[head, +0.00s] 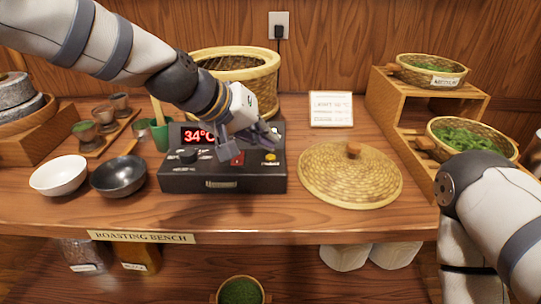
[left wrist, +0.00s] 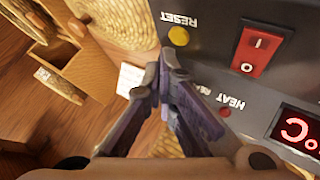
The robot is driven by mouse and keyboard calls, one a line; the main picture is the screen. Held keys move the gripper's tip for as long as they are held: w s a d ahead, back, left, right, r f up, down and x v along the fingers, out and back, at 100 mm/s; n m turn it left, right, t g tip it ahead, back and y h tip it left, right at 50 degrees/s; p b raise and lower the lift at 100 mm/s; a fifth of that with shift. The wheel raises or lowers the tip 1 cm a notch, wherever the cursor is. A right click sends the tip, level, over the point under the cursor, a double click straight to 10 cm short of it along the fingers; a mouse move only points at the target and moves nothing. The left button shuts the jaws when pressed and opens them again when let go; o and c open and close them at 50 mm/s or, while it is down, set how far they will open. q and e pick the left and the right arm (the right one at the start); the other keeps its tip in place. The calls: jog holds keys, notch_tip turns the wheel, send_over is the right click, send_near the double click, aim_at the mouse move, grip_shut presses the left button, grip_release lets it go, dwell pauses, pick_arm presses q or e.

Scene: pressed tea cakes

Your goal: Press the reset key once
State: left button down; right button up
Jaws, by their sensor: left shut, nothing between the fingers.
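The dark control box (head: 222,184) stands on the bench with a lit red display reading about 34 °C. The yellow round reset key (head: 271,157) is at the right of its top panel; it also shows below the RESET label in the left wrist view (left wrist: 179,36). My left gripper (head: 273,139) is shut and empty, its fingertips just above and behind the key in the head view. In the left wrist view the closed fingertips (left wrist: 167,58) appear close beside the key; I cannot tell whether they touch. My right arm is at the lower right, its gripper out of view.
A red rocker switch (head: 238,158) sits left of the key. A woven lid (head: 350,176) lies right of the box, a basket (head: 268,73) stands behind it, and white (head: 59,175) and black (head: 118,177) bowls stand left. A wooden shelf (head: 415,154) holds leaf baskets.

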aim_at(267, 155)
pick_arm(q)
jog(key=shift+f, duration=0.1)
dwell(0.3)
jog(key=shift+f, duration=0.35)
jog(key=shift+f, duration=0.4)
dwell(0.7)
jog(key=shift+r+p, duration=0.3)
jog(key=shift+r, duration=0.55)
pick_arm(e)
jog(key=shift+w+r, duration=0.4)
jog(key=shift+w, duration=0.05)
pick_arm(q)
notch_tip(267, 155, up, 3)
jog(key=shift+f+p, duration=0.1)
jog(key=shift+p, duration=0.25)
jog(key=shift+r, duration=1.15)
pick_arm(e)
jog(key=shift+w+r+t, duration=0.5)
jog(key=shift+w+r, duration=0.25)
jog(key=shift+w, duration=0.05)
